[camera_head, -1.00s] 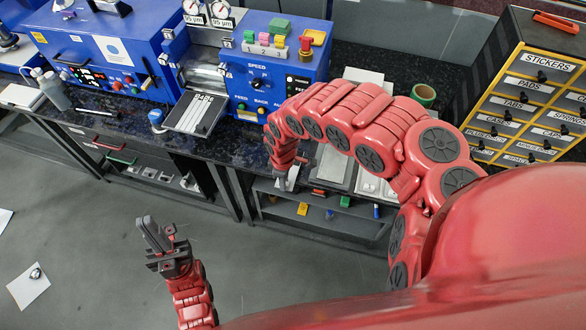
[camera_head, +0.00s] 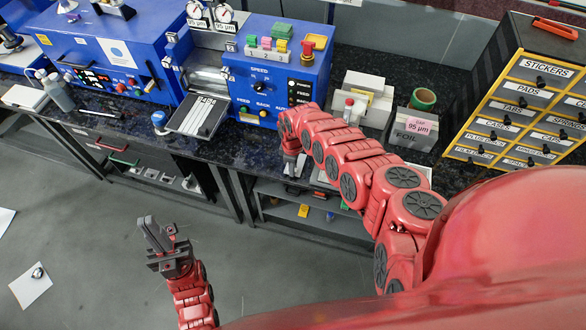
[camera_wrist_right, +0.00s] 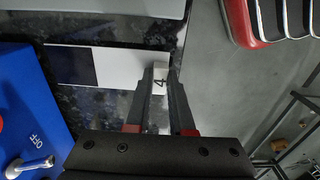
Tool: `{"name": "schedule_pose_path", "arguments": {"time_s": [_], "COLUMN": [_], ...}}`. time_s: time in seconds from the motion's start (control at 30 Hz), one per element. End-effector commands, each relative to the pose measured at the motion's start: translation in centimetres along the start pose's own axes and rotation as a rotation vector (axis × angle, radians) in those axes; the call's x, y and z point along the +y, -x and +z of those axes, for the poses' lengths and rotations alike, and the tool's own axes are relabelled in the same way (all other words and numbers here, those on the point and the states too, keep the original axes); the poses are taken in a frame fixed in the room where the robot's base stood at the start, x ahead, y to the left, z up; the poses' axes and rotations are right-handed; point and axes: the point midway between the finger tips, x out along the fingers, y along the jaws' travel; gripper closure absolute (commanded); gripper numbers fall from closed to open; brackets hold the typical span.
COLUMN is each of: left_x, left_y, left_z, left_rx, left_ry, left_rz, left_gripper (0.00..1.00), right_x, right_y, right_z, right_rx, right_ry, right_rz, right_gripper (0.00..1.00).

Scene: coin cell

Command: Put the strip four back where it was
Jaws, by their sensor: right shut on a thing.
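Strip four (camera_wrist_right: 110,66) shows in the right wrist view as a flat white strip with a dark section, and its end tag (camera_wrist_right: 159,82) reads 4. My right gripper (camera_wrist_right: 160,76) is shut on the tagged end. The strip extends left over the dark speckled bench top; whether it touches the bench I cannot tell. In the head view my right gripper (camera_head: 292,166) is at the bench's front edge, and the strip is hardly visible there. My left gripper (camera_head: 154,232) is over the floor in front of the bench, apart from everything; its finger gap is unclear.
The blue machine (camera_head: 275,70) with a sloping plate (camera_head: 197,116) stands left of my right gripper. A foil box (camera_head: 413,128), small bottles (camera_head: 353,109), green tape (camera_head: 423,98) and a labelled drawer cabinet (camera_head: 520,95) are to the right. A shelf (camera_head: 315,215) lies below the bench.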

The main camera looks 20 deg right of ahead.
Motion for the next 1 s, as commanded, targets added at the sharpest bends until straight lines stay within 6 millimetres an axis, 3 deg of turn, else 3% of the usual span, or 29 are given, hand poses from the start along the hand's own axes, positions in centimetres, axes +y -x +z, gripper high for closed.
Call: {"name": "schedule_pose_path", "arguments": {"time_s": [0.07, 0.57, 0.6, 0.73, 1.0], "left_x": [0.02, 0.04, 0.03, 0.04, 0.03], "left_y": [0.41, 0.93, 0.73, 0.71, 0.66], "left_z": [0.08, 0.16, 0.13, 0.12, 0.11], "left_rx": [-0.001, 0.0, 0.0, 0.0, 0.0], "left_ry": [0.0, 0.0, 0.0, 0.0, 0.0], "left_rz": [0.0, 0.0, 0.0, 0.0, 0.0], "left_gripper": [1.0, 1.0, 1.0, 1.0, 1.0], "right_x": [-0.14, -0.02, -0.01, -0.03, -0.04], "right_y": [-0.91, -1.66, -1.45, -1.44, -1.39], "right_z": [-0.08, 0.06, 0.05, 0.05, 0.05], "right_rx": [0.0, -0.002, -0.001, -0.001, -0.001], "right_ry": [0.001, 0.001, 0.0, 0.001, 0.001], "right_rz": [-0.001, -0.001, 0.0, -0.001, -0.001], "right_gripper": [1.0, 1.0, 0.72, 0.49, 0.49]}}
